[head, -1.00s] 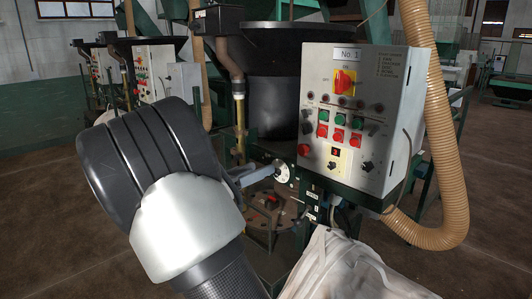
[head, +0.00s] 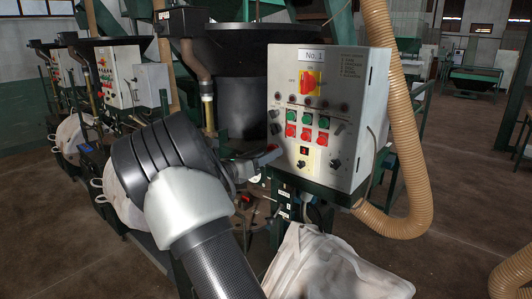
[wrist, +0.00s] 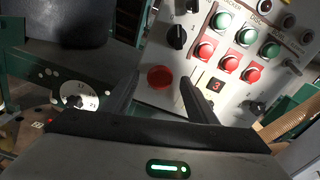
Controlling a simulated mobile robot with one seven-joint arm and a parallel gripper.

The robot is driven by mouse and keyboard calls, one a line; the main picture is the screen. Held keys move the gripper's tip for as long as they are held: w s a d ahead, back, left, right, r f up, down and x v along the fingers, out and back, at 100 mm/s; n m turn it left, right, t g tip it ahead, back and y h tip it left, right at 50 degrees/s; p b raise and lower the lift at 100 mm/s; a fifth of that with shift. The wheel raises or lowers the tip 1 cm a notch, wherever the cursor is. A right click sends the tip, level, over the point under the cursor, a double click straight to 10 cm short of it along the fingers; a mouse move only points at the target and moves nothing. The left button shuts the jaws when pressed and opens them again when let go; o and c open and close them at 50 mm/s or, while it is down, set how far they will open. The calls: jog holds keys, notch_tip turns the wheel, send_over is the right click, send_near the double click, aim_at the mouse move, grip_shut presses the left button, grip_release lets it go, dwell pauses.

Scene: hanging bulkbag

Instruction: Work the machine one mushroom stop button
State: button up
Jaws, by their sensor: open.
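The No. 1 machine's control box (head: 345,120) stands to the right of my arm in the head view. Its red mushroom stop button shows large in the wrist view (wrist: 160,77), low on the panel's left side. In the head view the button (head: 272,148) is partly covered by my gripper. My gripper (wrist: 158,88) is open and empty, with one dark finger on each side of the button in the wrist view. In the head view my gripper (head: 262,160) reaches the panel's lower left edge. I cannot tell whether the fingers touch the button or panel.
The panel also carries a red-yellow main switch (head: 310,82), green and red push buttons and black knobs. A tan corrugated hose (head: 405,130) hangs right of the box. A white bulk bag (head: 325,265) lies below. More machines stand at the left.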

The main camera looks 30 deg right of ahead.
jog(key=shift+w+d, duration=0.1)
jog(key=shift+d, duration=0.2)
grip_shut()
jog(key=shift+a+f, duration=0.1)
jog(key=shift+a, duration=0.4)
grip_release()
jog(key=shift+s+a, duration=0.15)
jog(key=shift+s, duration=0.05)
jog(key=b+v, duration=0.1)
jog(key=v, duration=1.6)
jog(key=shift+s, duration=0.15)
